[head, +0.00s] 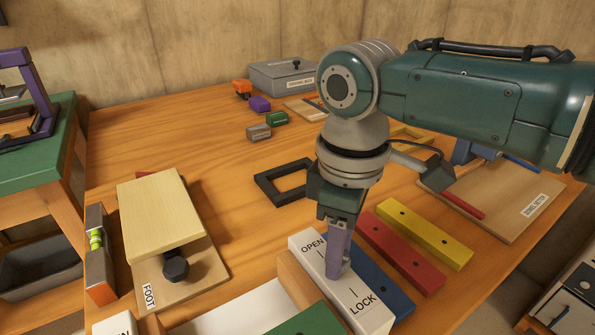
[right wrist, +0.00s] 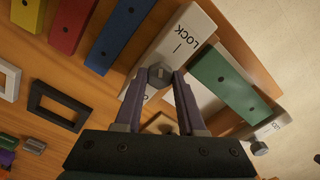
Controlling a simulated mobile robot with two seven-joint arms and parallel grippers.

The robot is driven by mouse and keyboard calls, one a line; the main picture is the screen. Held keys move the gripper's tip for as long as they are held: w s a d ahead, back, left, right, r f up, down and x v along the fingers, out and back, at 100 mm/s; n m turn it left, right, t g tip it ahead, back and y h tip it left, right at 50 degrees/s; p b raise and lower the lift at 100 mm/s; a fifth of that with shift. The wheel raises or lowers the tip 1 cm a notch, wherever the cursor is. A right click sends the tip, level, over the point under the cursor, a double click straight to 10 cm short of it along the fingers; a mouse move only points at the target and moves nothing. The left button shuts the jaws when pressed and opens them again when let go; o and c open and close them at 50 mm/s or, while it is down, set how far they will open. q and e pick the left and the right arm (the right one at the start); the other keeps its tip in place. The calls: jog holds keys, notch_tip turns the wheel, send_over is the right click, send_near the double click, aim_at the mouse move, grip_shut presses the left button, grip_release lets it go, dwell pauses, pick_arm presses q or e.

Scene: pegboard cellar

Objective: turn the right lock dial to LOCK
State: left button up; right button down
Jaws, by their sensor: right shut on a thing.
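The right lock block (head: 300,243) is white, with OPEN printed at its far end and LOCK at its near end. In the right wrist view its LOCK end (right wrist: 199,22) shows beside a short tick. The grey right lock dial (right wrist: 159,73) sits between my fingertips in that view; in the head view the fingers hide it. My right gripper (head: 338,272) points down onto the block, shut on the dial; its purple fingers also show in the right wrist view (right wrist: 158,88). I cannot tell which mark the dial points to. My left gripper is not in view.
Blue (head: 383,284), red (head: 402,252) and yellow (head: 425,233) bars lie right of the block. A green bar (right wrist: 222,78) lies on its other side. A black frame (head: 284,182) lies behind. A board with a dark knob (head: 176,266) stands left.

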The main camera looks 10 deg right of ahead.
jog(key=m+p, duration=0.2)
jog(key=m, duration=0.1)
jog(key=shift+r+m, duration=0.15)
jog(key=shift+m, duration=0.15)
jog(key=shift+m+p, duration=0.65)
jog(key=shift+m, duration=0.85)
jog(key=c, duration=0.5)
grip_release()
